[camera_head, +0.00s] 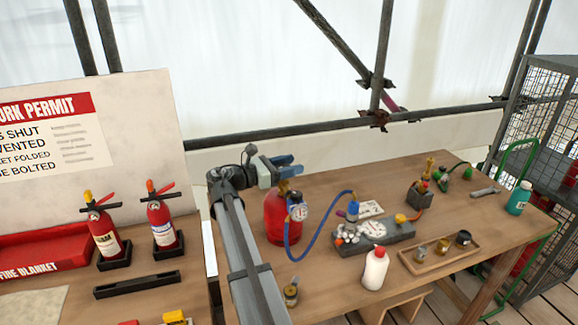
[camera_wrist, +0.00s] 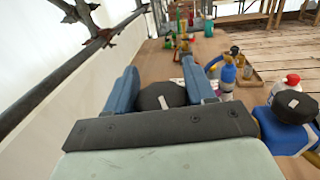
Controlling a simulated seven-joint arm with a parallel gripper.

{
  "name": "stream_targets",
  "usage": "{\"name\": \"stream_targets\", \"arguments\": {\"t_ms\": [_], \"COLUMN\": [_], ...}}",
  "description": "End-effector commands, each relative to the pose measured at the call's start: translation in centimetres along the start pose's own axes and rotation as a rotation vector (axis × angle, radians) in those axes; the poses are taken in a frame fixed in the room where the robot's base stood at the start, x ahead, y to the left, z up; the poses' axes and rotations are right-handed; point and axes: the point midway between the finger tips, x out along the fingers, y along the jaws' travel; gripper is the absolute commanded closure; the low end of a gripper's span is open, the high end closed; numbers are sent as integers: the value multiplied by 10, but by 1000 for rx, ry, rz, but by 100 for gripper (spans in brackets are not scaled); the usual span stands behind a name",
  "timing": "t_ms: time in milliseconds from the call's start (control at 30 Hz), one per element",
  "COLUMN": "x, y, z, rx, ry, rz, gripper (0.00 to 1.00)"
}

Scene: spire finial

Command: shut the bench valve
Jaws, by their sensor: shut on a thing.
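A red gas cylinder (camera_head: 281,218) with a brass valve on top stands on the wooden bench, left of its middle. A round gauge (camera_head: 298,212) and a blue hose (camera_head: 318,228) are fitted to it. My gripper (camera_head: 287,165) is at the top of this cylinder, its blue fingers level in the head view. In the wrist view, my gripper (camera_wrist: 160,78) is shut on a dark round knob (camera_wrist: 163,95), which sits between the two fingers. The knob's lower part is hidden behind the finger mount. The knob's turn position cannot be told.
The grey block (camera_head: 372,237), a white red-capped bottle (camera_head: 375,269) and a wooden tray (camera_head: 438,258) with small pots stand to the right. A green bottle (camera_head: 519,198) is at the far right. Two fire extinguishers (camera_head: 163,226) stand at left. A scaffold rail (camera_head: 300,131) runs behind.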

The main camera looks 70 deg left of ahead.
Motion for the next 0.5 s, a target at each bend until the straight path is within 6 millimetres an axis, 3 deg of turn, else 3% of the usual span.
{"name": "stream_targets", "arguments": {"t_ms": [133,500], "x": [0,1], "y": [0,2], "z": [0,0], "rx": [0,-1], "ry": [0,0], "rz": [0,-180], "gripper": [76,76]}}
